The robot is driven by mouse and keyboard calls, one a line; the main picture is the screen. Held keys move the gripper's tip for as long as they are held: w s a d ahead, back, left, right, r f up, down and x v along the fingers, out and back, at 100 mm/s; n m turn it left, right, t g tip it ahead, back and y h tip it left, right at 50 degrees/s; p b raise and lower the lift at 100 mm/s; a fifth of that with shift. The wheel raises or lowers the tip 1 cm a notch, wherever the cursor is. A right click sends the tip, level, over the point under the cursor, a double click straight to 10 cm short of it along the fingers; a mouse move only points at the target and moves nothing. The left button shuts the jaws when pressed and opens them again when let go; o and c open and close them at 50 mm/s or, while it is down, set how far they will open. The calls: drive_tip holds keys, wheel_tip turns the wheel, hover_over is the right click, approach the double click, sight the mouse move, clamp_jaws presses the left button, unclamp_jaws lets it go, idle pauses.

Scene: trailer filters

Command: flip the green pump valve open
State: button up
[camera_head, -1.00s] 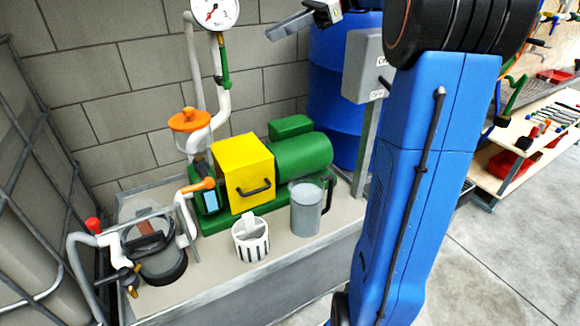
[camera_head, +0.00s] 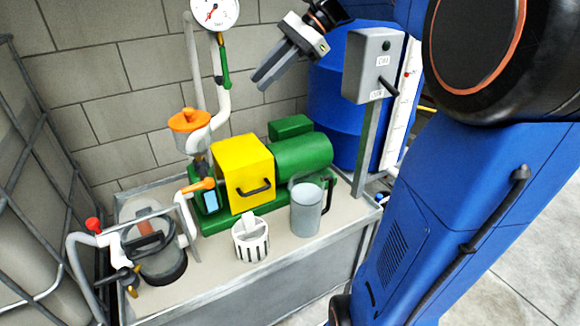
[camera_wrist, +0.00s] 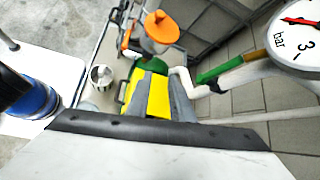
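The green valve lever (camera_head: 225,67) sits on the white pipe just under the pressure gauge. In the head view it runs down along the pipe. In the wrist view the green lever (camera_wrist: 219,69) shows right of my fingers, along the white pipe, below the gauge. My gripper (camera_head: 259,80) is to the right of the lever, apart from it, with its fingers pointing down and left. In the wrist view my two grey fingers (camera_wrist: 160,80) have a gap between them, with yellow showing through. They hold nothing.
The pressure gauge (camera_head: 214,10) tops the pipe. Below stand the yellow pump box (camera_head: 240,165), green motor (camera_head: 303,157), orange-capped filter (camera_head: 190,120), grey jug (camera_head: 306,212) and white basket (camera_head: 250,240). A grey control box (camera_head: 368,65) and blue barrel (camera_head: 330,120) stand right.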

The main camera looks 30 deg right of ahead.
drive_tip(key=s+a+f+n+h, duration=0.2)
drive_tip(key=s+f+n+h, duration=0.4)
drive_tip(key=s+f, duration=0.9)
drive_tip(key=shift+s+a+f+n+t+h, duration=0.15)
drive_tip(key=shift+s+a+n+t+h, duration=0.3)
drive_tip(key=shift+n, duration=1.25)
drive_tip(key=shift+s+d, duration=0.15)
drive_tip(key=shift+d, duration=0.05)
drive_tip(key=s+d+f+n+t+h, duration=0.1)
drive_tip(key=s+d+f+n+h, duration=0.1)
drive_tip(key=s+f+n, duration=0.4)
drive_tip(key=shift+s+d+f+n+t, duration=0.3)
drive_tip(key=shift+f+n+t, duration=0.1)
drive_tip(key=shift+f, duration=0.6)
drive_tip(key=shift+h, duration=0.25)
